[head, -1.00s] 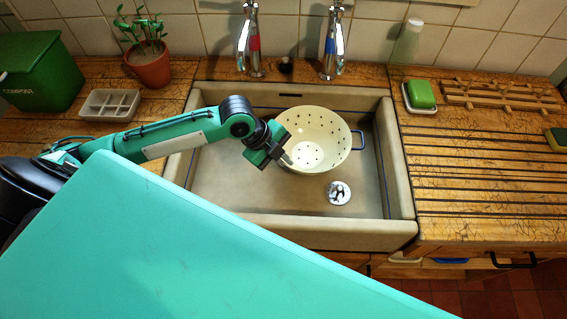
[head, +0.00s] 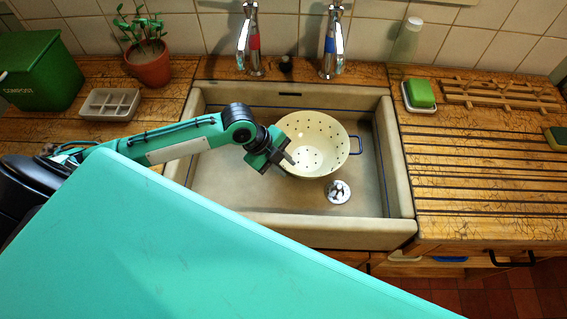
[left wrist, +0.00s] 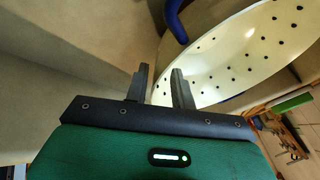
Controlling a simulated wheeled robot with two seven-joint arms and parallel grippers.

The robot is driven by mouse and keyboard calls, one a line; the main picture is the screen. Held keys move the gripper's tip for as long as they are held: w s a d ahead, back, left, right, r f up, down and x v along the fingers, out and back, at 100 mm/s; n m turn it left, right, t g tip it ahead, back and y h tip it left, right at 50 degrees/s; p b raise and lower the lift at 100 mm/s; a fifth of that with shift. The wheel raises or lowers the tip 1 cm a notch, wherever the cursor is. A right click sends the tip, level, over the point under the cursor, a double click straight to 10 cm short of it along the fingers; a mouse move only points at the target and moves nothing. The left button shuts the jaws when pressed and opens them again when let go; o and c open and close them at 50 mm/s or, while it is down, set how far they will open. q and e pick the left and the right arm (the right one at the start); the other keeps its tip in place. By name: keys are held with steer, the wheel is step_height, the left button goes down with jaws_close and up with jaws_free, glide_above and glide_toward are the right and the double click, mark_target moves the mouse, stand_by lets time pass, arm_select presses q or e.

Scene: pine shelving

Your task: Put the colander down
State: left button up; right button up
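The cream colander (head: 320,140), with dark holes and blue handles, is in the sink (head: 230,190), upright or nearly so. Its right-hand blue handle (head: 357,145) shows clearly in the head view. My left gripper (head: 291,160) is at its left rim, hiding the near handle there. A blue handle (left wrist: 175,20) lies beyond the fingertips, and the colander wall (left wrist: 245,50) is to the right. My right gripper is not in view.
The metal drain (head: 338,192) is just in front of the colander. Two taps, red-marked (head: 250,42) and blue-marked (head: 332,45), stand behind the sink. A green soap (head: 420,93) in a dish is to the right, and a grey tray (head: 109,104) to the left.

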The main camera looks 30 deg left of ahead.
arm_select(q)
steer(key=b+v, duration=0.1)
steer(key=v, duration=1.1)
